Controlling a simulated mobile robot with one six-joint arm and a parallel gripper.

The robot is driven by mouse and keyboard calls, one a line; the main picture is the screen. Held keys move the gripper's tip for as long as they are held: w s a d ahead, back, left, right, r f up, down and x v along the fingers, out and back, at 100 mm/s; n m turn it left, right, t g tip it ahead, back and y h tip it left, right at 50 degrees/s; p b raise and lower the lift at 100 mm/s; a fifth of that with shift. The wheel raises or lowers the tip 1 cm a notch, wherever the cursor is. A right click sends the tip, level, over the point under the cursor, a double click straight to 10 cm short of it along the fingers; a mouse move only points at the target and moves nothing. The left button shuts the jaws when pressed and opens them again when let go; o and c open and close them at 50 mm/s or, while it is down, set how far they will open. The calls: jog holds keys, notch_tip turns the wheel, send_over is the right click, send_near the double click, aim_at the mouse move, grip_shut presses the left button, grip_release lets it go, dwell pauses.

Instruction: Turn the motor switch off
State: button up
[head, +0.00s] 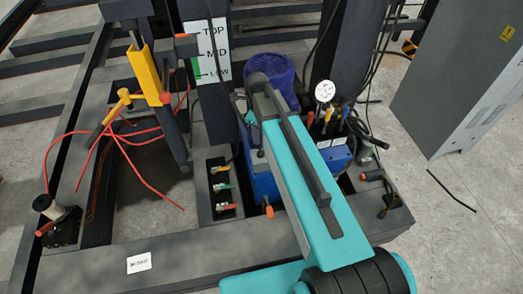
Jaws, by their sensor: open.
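A blue hydraulic unit (263,186) stands in the middle of the dark frame, with a ribbed blue motor (276,70) behind it. My teal arm reaches up across the unit and covers much of it. No motor switch can be made out with certainty; part of the unit is hidden behind my arm. My gripper's jaws cannot be seen; they appear hidden behind my arm near the unit. An orange-tipped lever (268,211) sticks out at the unit's front.
A panel of coloured levers (222,187) stands left of the unit. A round white gauge (324,91) and hoses stand at its right.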

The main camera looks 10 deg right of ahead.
aim_at(260, 151)
jog(key=shift+w+d+f+p, duration=0.1)
jog(key=shift+f+p, duration=0.35)
jog(key=shift+f, duration=1.75)
jog(key=shift+w+d+f+p, duration=0.15)
jog(key=shift+f+p, duration=0.25)
jog(key=shift+f, duration=1.75)
jog(key=shift+w+f+p, duration=0.1)
jog(key=shift+f+p, duration=0.35)
jog(key=shift+f, duration=1.75)
